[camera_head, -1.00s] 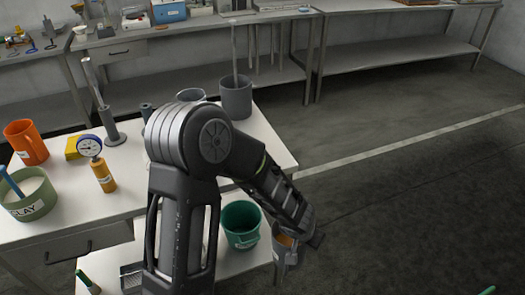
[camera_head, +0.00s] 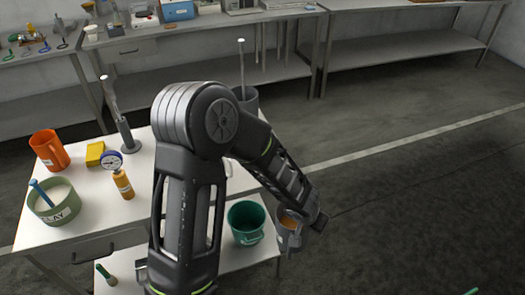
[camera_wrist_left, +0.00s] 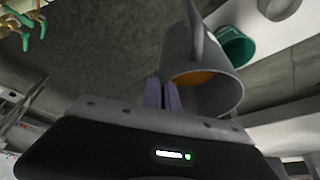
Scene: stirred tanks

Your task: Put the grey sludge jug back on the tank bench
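The grey sludge jug (camera_head: 294,238), with orange-brown contents, hangs at the right end of my left arm, just right of the green bucket. My left gripper (camera_head: 318,222) is at the jug's right side. The white-topped tank bench (camera_head: 85,225) is left of the jug. A grey tank (camera_head: 248,100) with a rod stands at its far right, partly behind my arm. My right gripper is not in view.
The green bucket (camera_head: 246,222) stands on the low white shelf (camera_head: 225,265). Open floor (camera_head: 420,200) lies to the right.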

